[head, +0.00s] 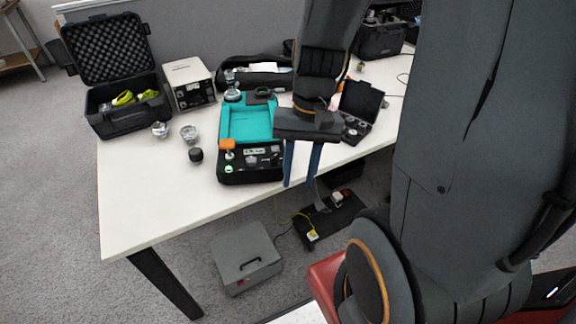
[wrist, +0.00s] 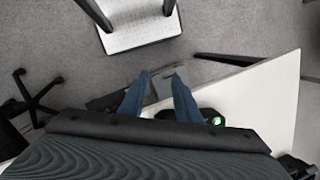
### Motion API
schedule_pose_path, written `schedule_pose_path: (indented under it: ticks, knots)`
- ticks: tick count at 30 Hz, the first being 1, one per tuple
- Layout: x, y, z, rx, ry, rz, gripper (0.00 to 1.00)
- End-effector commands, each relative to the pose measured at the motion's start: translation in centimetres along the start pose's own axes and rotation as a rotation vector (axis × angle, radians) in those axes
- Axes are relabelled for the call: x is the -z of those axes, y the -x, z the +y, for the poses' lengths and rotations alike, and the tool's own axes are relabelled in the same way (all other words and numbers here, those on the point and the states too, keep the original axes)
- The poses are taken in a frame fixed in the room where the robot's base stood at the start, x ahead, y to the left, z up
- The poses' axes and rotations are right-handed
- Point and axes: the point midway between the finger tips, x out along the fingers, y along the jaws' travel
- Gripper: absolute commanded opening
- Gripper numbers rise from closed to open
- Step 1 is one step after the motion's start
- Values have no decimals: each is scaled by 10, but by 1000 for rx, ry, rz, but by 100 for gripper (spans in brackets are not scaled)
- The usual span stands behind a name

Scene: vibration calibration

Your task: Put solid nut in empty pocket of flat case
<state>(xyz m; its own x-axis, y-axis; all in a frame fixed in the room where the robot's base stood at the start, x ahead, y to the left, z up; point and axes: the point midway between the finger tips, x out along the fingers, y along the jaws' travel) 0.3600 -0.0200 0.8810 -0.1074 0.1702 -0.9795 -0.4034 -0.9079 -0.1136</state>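My gripper (head: 300,184) hangs at the front edge of the white table, right of the teal-topped device. Its two blue fingers are apart with nothing seen held between them; they also show apart in the wrist view (wrist: 158,78). A small open black case (head: 358,112), likely the flat case, lies behind and right of the gripper. Small round dark and metallic parts sit in its near half; I cannot tell which pocket is empty. I cannot pick out the solid nut for sure. Two metallic parts (head: 189,134) and a small black knob-like part (head: 196,155) stand on the table's left side.
The teal and black device (head: 250,163) stands left of my gripper. A big open black case (head: 130,115) and a white instrument box (head: 190,84) stand at the back left. A grey box (head: 246,262) lies on the floor. The table's front left (head: 140,210) is clear.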

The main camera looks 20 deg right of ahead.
Motion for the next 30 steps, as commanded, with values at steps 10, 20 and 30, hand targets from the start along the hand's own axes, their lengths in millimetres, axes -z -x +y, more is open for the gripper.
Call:
schedule_pose_path:
  ticks: [10, 20, 30]
  knots:
    - [-4, 19, -26, -139, 407, 166, 30]
    - [-3, 19, -26, -140, 410, 167, 30]
    - [-3, 19, -26, -140, 408, 167, 30]
